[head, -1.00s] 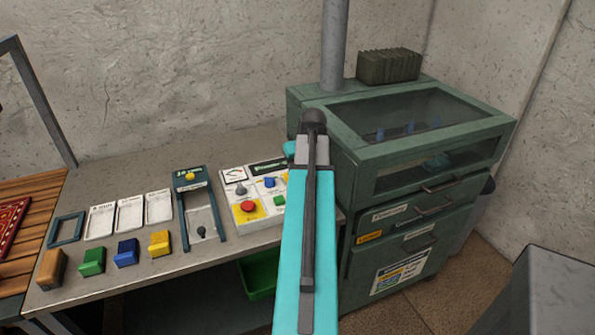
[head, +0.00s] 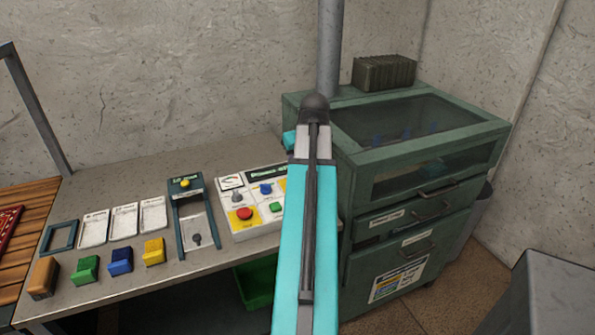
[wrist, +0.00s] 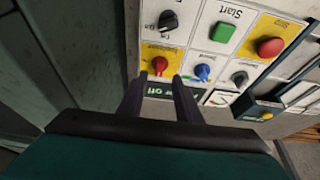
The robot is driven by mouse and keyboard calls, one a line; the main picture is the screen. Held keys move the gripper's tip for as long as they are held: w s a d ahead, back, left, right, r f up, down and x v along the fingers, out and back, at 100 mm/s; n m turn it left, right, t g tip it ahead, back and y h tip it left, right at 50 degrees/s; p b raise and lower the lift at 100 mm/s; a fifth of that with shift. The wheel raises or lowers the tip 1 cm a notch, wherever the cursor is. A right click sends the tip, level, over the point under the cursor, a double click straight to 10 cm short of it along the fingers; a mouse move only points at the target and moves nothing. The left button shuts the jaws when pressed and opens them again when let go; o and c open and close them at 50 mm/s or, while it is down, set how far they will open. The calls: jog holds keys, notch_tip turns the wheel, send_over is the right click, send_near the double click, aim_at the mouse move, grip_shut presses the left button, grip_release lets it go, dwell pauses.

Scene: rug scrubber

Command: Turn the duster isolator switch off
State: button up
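A red rotary knob on a yellow plate (wrist: 160,65), apparently the isolator switch, sits at the edge of the white control panel (wrist: 147,48) in the wrist view. Its label is too small to read. My gripper (wrist: 160,77) is open and empty, with its two dark fingertips on either side of the knob in the picture; I cannot tell whether they touch it. A dark display ending in "off" (wrist: 160,93) lies partly behind the fingers. In the head view the panel (head: 230,184) shows left of my arm, which hides its right part, the red knob and my gripper.
Close to the knob are a blue knob (wrist: 202,72), a black knob (wrist: 168,20), a grey knob (wrist: 239,78), a green Start button (wrist: 222,33) and a red button (wrist: 270,47). A green cabinet (head: 360,160) stands right of the panel. Coloured blocks line the bench front.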

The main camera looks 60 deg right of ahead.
jog(key=v, duration=0.6)
jog(key=shift+r+b, duration=0.3)
jog(key=shift+b, duration=0.1)
jog(key=shift+a, duration=0.1)
